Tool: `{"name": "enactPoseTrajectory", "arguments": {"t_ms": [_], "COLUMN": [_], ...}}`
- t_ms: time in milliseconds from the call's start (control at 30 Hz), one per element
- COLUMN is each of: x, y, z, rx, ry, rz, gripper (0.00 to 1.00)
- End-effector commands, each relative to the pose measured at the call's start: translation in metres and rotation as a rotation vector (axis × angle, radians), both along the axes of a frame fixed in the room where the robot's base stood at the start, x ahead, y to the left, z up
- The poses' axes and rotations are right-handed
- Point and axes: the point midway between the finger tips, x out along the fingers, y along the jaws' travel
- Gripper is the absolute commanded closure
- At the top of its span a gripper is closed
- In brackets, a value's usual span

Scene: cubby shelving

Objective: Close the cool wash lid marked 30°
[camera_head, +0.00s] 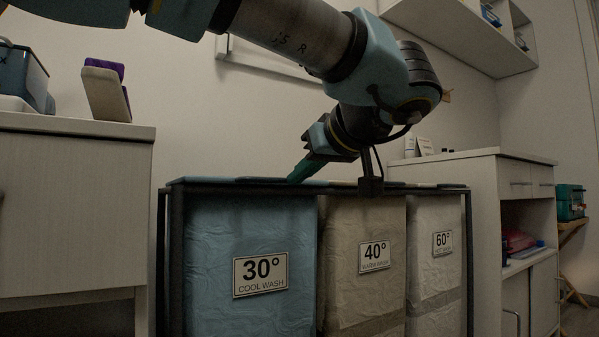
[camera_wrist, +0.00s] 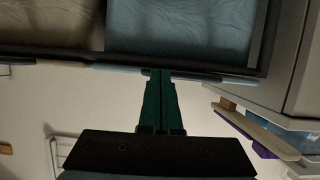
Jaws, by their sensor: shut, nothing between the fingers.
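The blue 30° cool wash bag (camera_head: 250,225) hangs at the left of the hamper and carries the 30° label (camera_head: 260,274). Its lid (camera_head: 235,181) shows almost edge-on as a thin dark and blue strip along the top, lying about flat. My gripper (camera_head: 295,177) reaches down from the upper right, its green fingers shut and empty. The fingertips are at the lid's right part; I cannot tell whether they press on it. In the wrist view my gripper (camera_wrist: 160,74) meets the thin lid edge (camera_wrist: 203,75), with the blue bag (camera_wrist: 180,22) beyond.
The 40° bag (camera_head: 360,225) and 60° bag (camera_head: 435,220) hang to the right in the dark frame (camera_head: 170,260). A pale cabinet (camera_head: 75,210) stands close at left, with a purple and beige item (camera_head: 105,92) on top. Another cabinet (camera_head: 485,195) stands right. Wall lies behind.

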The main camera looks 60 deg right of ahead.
Motion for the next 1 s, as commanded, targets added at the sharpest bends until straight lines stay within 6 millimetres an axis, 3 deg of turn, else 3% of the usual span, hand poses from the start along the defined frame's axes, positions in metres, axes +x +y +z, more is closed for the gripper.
{"name": "enactPoseTrajectory", "arguments": {"t_ms": [33,167,333,700,1000], "x": [0.009,0.007,-0.01,-0.071,-0.089], "y": [-0.002,-0.001,0.008,0.042,0.052], "z": [-0.019,-0.017,-0.005,0.033,0.041], "rx": [0.032,0.032,0.028,0.005,-0.001], "ry": [0.007,0.007,0.005,-0.001,-0.002], "rz": [0.019,0.018,0.014,0.001,0.0], "gripper": [1.0,1.0,1.0,1.0,1.0]}}
